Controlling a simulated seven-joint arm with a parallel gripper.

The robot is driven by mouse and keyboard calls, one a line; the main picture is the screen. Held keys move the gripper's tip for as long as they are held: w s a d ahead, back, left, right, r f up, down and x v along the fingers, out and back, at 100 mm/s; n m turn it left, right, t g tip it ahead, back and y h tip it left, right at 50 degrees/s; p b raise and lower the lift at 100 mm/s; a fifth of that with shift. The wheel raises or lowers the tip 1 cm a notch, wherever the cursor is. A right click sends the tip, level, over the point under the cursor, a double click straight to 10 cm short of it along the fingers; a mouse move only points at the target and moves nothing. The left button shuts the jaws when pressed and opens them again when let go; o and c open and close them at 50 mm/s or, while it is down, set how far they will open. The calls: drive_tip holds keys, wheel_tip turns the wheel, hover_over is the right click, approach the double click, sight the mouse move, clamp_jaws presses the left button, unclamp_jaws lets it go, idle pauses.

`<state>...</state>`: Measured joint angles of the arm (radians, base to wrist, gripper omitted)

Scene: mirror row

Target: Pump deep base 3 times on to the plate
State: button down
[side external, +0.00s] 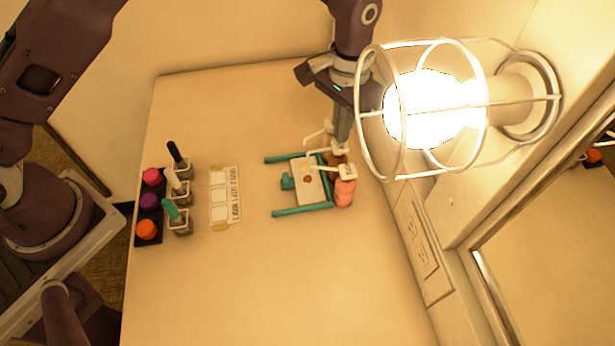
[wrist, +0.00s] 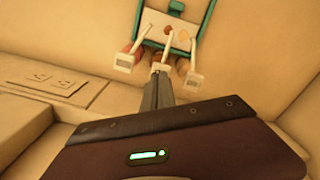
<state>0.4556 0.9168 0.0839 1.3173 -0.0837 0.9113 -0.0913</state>
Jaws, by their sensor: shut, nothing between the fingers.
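The white plate (side external: 308,192) sits in a teal holder and bears a brown blob. In the wrist view the plate (wrist: 160,21) shows brown and tan blobs. Pump bottles stand in a row at its edge with white nozzles over it: a pink bottle (side external: 344,188) is nearest the side camera, and a darker brown one (side external: 337,159) is beside it. My gripper (side external: 341,145) is shut and empty, pointing down at the pumps beyond the pink one. In the wrist view its tips (wrist: 160,80) are at the middle pump head (wrist: 160,67); contact is unclear. Bottle labels are unreadable.
A caged lamp (side external: 430,108) juts from the wall close to my arm. A black rack (side external: 149,209) with coloured caps and several brush cups (side external: 180,190) stand at the left, beside a white labelled card (side external: 224,196). The table front is clear.

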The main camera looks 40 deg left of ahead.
idle(0.4)
drive_tip(key=shift+f, duration=1.4)
drive_tip(key=shift+r, duration=1.4)
wheel_tip(320, 180, up, 5)
drive_tip(key=shift+r, duration=0.55)
